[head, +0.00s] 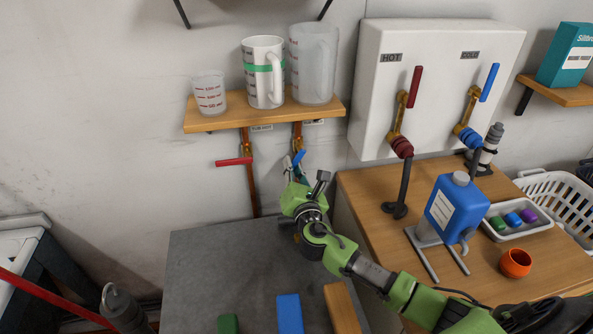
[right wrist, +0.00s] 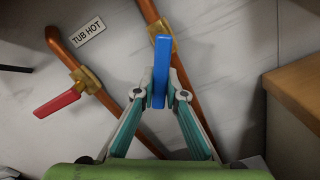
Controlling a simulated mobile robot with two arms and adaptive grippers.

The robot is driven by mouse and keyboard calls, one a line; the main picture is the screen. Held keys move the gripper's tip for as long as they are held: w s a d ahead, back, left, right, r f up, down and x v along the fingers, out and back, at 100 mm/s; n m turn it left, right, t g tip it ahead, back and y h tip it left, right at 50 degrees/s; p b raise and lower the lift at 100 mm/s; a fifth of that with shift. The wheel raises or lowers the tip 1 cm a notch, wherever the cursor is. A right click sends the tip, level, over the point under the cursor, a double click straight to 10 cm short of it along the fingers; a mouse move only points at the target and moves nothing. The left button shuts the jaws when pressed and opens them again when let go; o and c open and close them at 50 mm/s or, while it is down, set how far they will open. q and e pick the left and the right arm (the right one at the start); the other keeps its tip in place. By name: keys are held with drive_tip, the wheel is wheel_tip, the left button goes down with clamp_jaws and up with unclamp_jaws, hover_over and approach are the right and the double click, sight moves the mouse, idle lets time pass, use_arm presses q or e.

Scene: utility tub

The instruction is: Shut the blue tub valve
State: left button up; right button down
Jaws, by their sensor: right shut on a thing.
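The blue tub valve handle (head: 299,158) is on a copper pipe under the small wall shelf. In the right wrist view the blue handle (right wrist: 161,72) stands nearly upright, roughly in line with its pipe. My right gripper (head: 293,165) is at this handle; in the right wrist view its two fingertips (right wrist: 160,92) are closed on the handle's lower part from both sides. The red tub valve handle (head: 233,162) is to the left, lying across its own pipe, and also shows in the right wrist view (right wrist: 58,103). My left gripper is not in view.
A wooden shelf (head: 226,118) with measuring jugs is just above the valves. A white box (head: 436,62) with red and blue levers hangs to the right. A blue jug (head: 459,207) stands on the wooden counter. Bars lie on the grey surface (head: 225,270) below.

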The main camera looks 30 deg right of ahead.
drive_tip(key=m, duration=0.1)
drive_tip(key=a+m, duration=0.1)
drive_tip(key=m, duration=0.1)
drive_tip(key=shift+w+r+b, duration=0.1)
drive_tip(key=shift+r+b, duration=0.2)
drive_tip(key=shift+b, duration=0.05)
drive_tip(key=m, duration=0.1)
drive_tip(key=r+m, duration=0.1)
drive_tip(key=shift+w+a+m, duration=0.1)
drive_tip(key=shift+a+m, duration=0.2)
drive_tip(key=m, duration=0.1)
drive_tip(key=r+m, duration=0.1)
drive_tip(key=m, duration=0.1)
drive_tip(key=shift+a+r+b, duration=0.15)
drive_tip(key=shift+a+b, duration=0.1)
drive_tip(key=shift+b, duration=0.1)
drive_tip(key=shift+r+m, duration=0.3)
drive_tip(key=shift+m, duration=0.45)
drive_tip(key=shift+r+m, duration=0.25)
drive_tip(key=shift+m, duration=0.5)
drive_tip(key=c, duration=2)
unclamp_jaws()
drive_tip(key=shift+r, duration=0.1)
drive_tip(key=shift+c, duration=0.2)
